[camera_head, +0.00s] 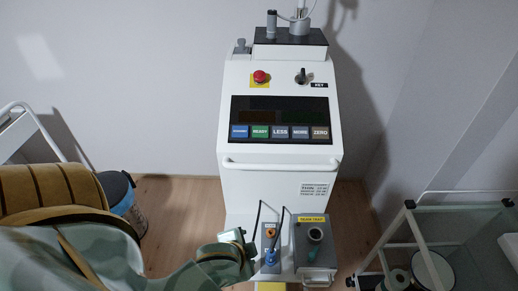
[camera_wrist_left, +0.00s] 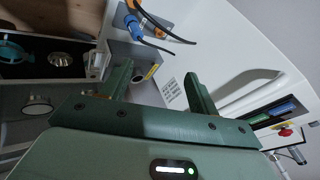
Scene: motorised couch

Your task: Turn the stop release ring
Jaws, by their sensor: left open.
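The red stop button (camera_head: 261,76) sits on a yellow plate on the sloped top of the white console (camera_head: 278,175). A separate release ring around it is too small to make out. The button also shows small at the right edge of the left wrist view (camera_wrist_left: 286,132). My left gripper (camera_head: 240,250) is low in front of the console, left of the blue connector (camera_head: 271,257) and well below the button. In the left wrist view its two green fingers (camera_wrist_left: 160,82) are apart with nothing between them. My right gripper is not in view.
A black key switch (camera_head: 301,76) stands right of the button. Below are a dark display, several labelled keys (camera_head: 280,132) and a white handle bar (camera_head: 280,165). Two black cables hang above the lower unit. A glass-shelved trolley (camera_head: 440,215) stands right; a brown padded couch part (camera_head: 50,190) is left.

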